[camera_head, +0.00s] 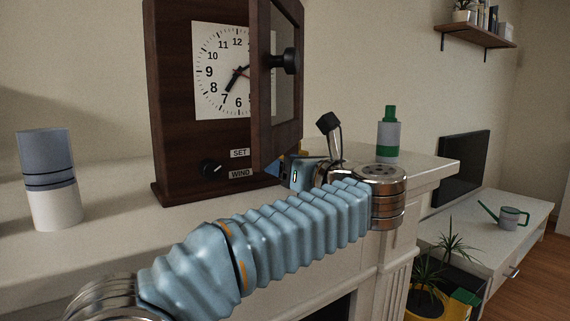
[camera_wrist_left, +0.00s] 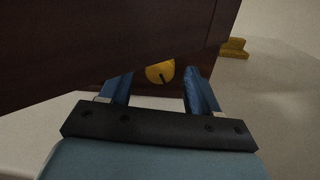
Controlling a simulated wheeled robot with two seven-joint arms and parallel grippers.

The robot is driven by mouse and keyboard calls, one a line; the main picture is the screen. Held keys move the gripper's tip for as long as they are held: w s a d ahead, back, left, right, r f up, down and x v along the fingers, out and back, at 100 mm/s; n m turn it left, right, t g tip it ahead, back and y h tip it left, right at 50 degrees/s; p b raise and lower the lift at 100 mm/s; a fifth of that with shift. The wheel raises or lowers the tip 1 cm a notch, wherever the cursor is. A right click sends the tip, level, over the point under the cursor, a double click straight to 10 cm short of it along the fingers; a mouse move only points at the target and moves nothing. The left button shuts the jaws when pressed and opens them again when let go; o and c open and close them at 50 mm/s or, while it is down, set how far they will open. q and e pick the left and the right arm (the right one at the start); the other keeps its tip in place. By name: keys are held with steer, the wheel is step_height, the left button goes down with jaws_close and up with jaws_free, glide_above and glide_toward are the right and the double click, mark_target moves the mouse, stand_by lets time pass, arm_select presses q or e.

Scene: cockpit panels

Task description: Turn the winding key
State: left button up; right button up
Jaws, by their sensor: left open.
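A dark wooden clock (camera_head: 180,100) stands on the mantel, its glazed front door (camera_head: 287,90) swung open toward me. SET and WIND labels and a black knob (camera_head: 211,168) are low on its front. In the left wrist view, a round yellow knob with a dark slot mark (camera_wrist_left: 160,72), likely the winding key, shows at the dark wooden clock side. My left gripper (camera_wrist_left: 160,80) is open, with one blue finger on each side of this knob; I cannot tell if they touch it. In the head view, the door partly hides the gripper. My right gripper is not in view.
A grey-blue and white cup (camera_head: 50,180) stands left of the clock. A green-and-white bottle (camera_head: 388,138) stands at the right of the mantel (camera_head: 110,240). A yellow object (camera_wrist_left: 235,48) lies beyond the gripper. A watering can (camera_head: 505,217) is on the lower cabinet.

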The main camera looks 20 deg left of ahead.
arm_select(q)
steer(key=b+v, duration=0.2)
steer(key=v, duration=1.1)
steer(key=shift+s+d, duration=0.25)
steer(key=shift+d, duration=0.05)
